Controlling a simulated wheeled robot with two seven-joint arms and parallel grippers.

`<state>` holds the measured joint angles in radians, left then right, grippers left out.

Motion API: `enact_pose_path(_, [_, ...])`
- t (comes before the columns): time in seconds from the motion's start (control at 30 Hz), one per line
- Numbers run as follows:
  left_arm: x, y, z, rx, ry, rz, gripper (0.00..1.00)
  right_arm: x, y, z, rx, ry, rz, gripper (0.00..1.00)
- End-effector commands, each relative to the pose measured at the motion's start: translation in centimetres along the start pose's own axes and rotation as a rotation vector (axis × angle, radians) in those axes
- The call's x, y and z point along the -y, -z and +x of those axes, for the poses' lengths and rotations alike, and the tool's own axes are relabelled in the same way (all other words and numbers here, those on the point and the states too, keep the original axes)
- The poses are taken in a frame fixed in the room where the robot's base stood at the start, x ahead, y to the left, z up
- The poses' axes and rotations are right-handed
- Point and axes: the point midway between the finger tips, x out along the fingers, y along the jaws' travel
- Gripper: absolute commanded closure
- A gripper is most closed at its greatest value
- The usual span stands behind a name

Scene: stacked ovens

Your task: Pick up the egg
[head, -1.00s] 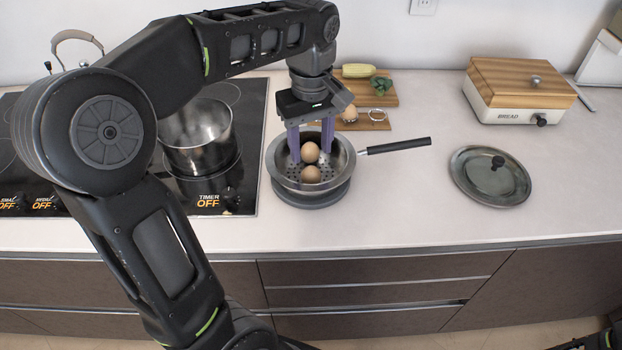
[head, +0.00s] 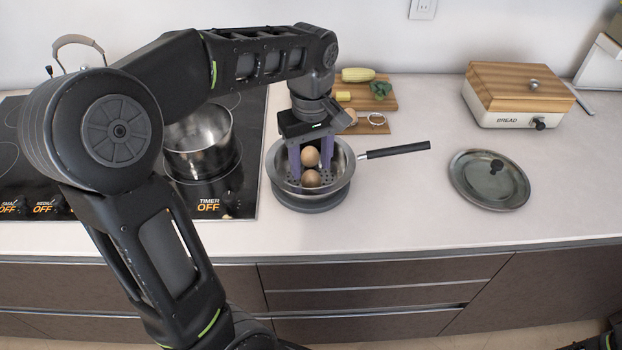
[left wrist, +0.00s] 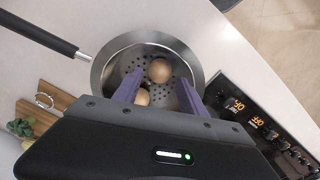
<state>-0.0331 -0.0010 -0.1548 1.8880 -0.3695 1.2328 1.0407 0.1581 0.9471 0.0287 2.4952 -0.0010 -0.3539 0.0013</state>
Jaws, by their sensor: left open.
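Two brown eggs sit in a steel pan with a perforated bottom (head: 345,180). The far egg (head: 310,157) is between the two purple fingers of my left gripper (head: 311,172). The near egg (head: 311,179) lies just in front of it. The left gripper is open, pointing down with its fingers inside the pan. In the left wrist view, the far egg (left wrist: 142,97) is partly hidden by the gripper body, and the near egg (left wrist: 159,70) shows beyond it. I cannot tell whether a finger touches an egg. My right gripper is out of view.
The pan's black handle (head: 398,149) points right. A steel pot (head: 198,145) stands on the stove to the left. A cutting board (head: 385,97) with corn and broccoli lies behind. A lid (head: 490,180) and a bread box (head: 518,97) are at the right, with clear counter between.

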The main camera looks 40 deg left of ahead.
Motion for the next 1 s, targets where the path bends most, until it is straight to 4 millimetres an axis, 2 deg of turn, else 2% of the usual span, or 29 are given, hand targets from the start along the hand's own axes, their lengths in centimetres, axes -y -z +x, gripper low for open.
enact_pose_path(0.2, [0.1,-0.1,3.1,0.002,0.004,-0.001,0.51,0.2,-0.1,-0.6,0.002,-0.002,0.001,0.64])
enact_pose_path(0.33, [0.0,-0.1,4.3,0.002,0.001,-0.001,0.51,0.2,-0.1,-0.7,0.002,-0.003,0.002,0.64])
enact_pose_path(0.93, [0.0,-0.1,4.5,0.000,-0.001,-0.001,0.51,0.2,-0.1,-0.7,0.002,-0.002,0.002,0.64])
enact_pose_path(1.0, [0.0,-0.1,4.5,0.000,-0.001,-0.001,0.55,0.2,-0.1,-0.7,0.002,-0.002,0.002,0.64])
